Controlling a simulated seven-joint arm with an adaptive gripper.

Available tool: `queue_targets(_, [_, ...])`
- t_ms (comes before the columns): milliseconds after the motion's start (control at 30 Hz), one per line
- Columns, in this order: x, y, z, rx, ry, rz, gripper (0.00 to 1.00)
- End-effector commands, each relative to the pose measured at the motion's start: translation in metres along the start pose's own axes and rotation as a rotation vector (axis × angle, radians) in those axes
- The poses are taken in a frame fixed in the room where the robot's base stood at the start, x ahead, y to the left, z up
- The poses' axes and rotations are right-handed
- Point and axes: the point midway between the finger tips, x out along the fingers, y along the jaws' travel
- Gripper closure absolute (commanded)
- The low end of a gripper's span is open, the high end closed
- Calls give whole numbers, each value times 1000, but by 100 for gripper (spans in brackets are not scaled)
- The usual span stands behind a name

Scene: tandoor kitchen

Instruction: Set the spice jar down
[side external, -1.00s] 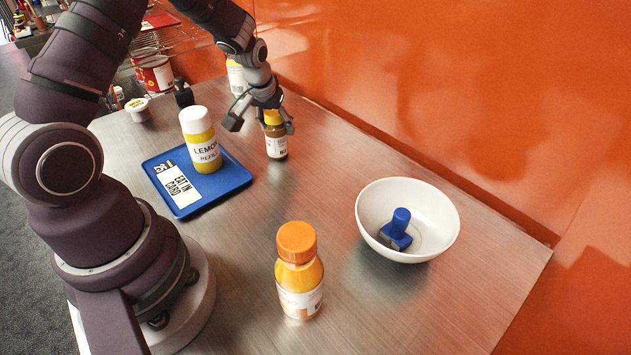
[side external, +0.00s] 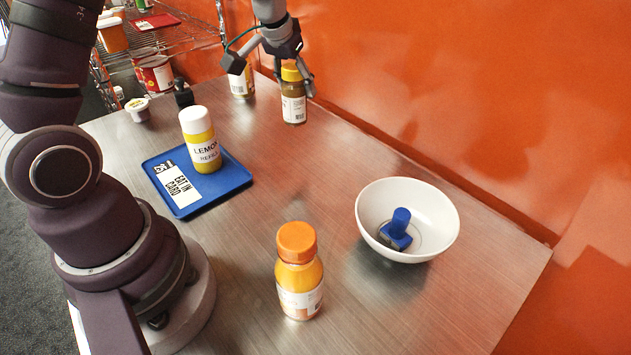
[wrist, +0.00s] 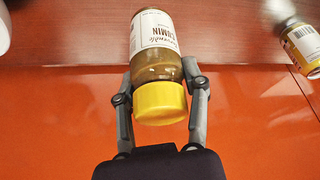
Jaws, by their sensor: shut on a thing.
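The spice jar (side external: 293,104) has a yellow lid, brown contents and a white label. My gripper (side external: 286,76) is shut on it near the lid and holds it upright, raised above the steel table (side external: 330,180) near the orange wall. In the wrist view the jar (wrist: 157,40) sits between the two fingers of my gripper (wrist: 160,85), and its label reads "CUMIN".
A blue tray (side external: 222,192) holds a lemon bottle (side external: 200,150). Another yellow-and-white container (side external: 243,84) stands behind, left of the jar. An orange-capped bottle (side external: 299,285) and a white bowl (side external: 440,222) with a blue-handled object (side external: 399,224) stand nearer. The table's middle is clear.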

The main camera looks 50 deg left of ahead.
Motion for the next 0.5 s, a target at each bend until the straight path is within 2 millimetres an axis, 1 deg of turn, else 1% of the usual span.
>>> queue_targets(33, [-1, 21, 3, 88, 1, 37, 96])
queue_targets(167, [-6, 81, 18, 356, 1, 148, 96])
queue_targets(200, [-9, 101, 26, 451, 1, 188, 96])
queue_targets(267, [-14, 132, 41, 605, 1, 252, 96])
queue_targets(300, [-19, 152, 53, 713, 1, 296, 96])
queue_targets(367, [-28, 183, 74, 884, 3, 367, 96])
queue_targets(400, [-35, 202, 90, 999, 3, 415, 96])
queue_targets(467, [-47, 228, 116, 1174, 2, 488, 96])
queue_targets(500, [-55, 242, 134, 1286, 3, 534, 96])
